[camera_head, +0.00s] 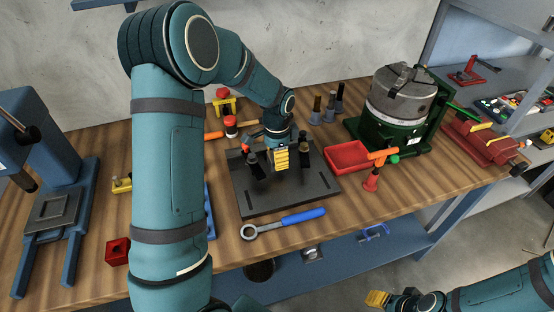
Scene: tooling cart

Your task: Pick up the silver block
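My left gripper (280,172) reaches down over a dark flat plate (278,205) in the middle of the wooden bench. Its two dark fingers are spread apart, with no object visible between them. I cannot make out a silver block on the plate; the gripper hides part of it. A small silver-grey piece (312,253) shows on the blue shelf below the bench, but I cannot tell whether it is the block. My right gripper (378,299) is at the bottom edge, away from the bench, and its fingers do not show clearly.
A blue-handled ring wrench (285,223) lies in front of the plate. A red tray (348,156) and a green machine with a grey chuck (400,96) stand to the right. A blue press (52,150) stands at the left. Several tool holders (328,104) stand behind.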

